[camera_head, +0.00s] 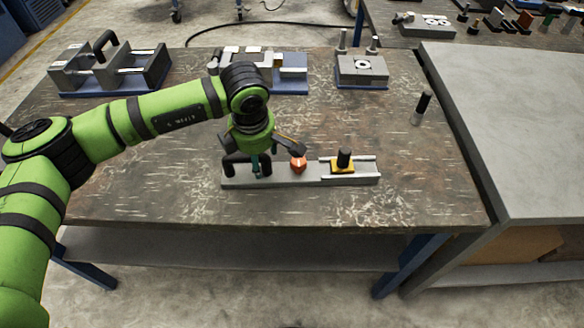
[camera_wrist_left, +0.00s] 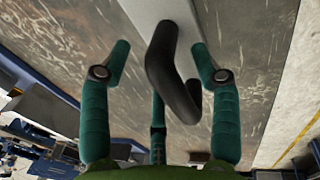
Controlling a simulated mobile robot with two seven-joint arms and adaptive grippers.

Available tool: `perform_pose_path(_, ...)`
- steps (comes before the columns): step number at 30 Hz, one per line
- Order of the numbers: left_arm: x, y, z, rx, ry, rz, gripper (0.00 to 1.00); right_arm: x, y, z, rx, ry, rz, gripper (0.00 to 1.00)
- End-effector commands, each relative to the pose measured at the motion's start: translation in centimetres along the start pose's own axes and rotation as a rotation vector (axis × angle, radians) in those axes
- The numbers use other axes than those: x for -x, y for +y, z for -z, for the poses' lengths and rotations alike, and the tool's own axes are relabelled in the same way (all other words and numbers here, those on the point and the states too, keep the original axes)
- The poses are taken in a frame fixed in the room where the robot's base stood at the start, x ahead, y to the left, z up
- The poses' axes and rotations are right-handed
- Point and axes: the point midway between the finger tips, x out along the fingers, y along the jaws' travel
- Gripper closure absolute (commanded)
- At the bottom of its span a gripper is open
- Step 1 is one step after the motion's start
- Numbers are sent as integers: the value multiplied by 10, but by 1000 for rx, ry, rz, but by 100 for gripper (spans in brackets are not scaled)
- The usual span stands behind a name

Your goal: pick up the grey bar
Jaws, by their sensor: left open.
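The grey bar (camera_head: 305,178) lies flat near the front middle of the table. A black arched handle (camera_head: 232,160) stands on its left end. A red-orange knob (camera_head: 298,164) and a yellow block with a black knob (camera_head: 343,165) sit farther right along it. My left gripper (camera_head: 257,162) is down at the handle end, its teal fingers partly hiding the handle. In the left wrist view the handle (camera_wrist_left: 165,70) lies between the open fingers, with a gap on both sides. The bar's pale surface (camera_wrist_left: 160,12) runs out at the top. My right gripper is not seen.
Grey metal fixtures stand along the back: one with a handle (camera_head: 110,69), one on a blue base (camera_head: 290,78), and a block with posts (camera_head: 361,70). A black-topped peg (camera_head: 422,108) stands at the right. A grey table (camera_head: 510,130) adjoins. The table front is clear.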

Motion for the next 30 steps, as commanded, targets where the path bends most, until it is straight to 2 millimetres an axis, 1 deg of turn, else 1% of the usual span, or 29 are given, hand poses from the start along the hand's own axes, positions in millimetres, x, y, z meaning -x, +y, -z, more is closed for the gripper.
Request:
perform_pose_path(2,0,0,0,0,0,0,37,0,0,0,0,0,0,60)
perform_pose_path(3,0,0,0,0,0,1,45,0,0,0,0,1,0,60)
perform_pose_path(5,0,0,0,0,0,1,69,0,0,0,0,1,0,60)
perform_pose_path(6,0,0,0,0,0,1,85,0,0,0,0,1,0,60)
perform_pose_path(7,0,0,0,0,0,1,97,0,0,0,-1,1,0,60)
perform_pose_path(8,0,0,0,0,-1,1,100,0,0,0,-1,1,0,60)
perform_pose_path(22,6,2,-1,2,-4,-3,100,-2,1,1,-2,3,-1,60)
perform_pose_path(26,15,4,-1,1,-6,-6,100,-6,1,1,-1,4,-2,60)
perform_pose_path(30,30,7,-1,2,-7,-7,100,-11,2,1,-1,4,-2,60)
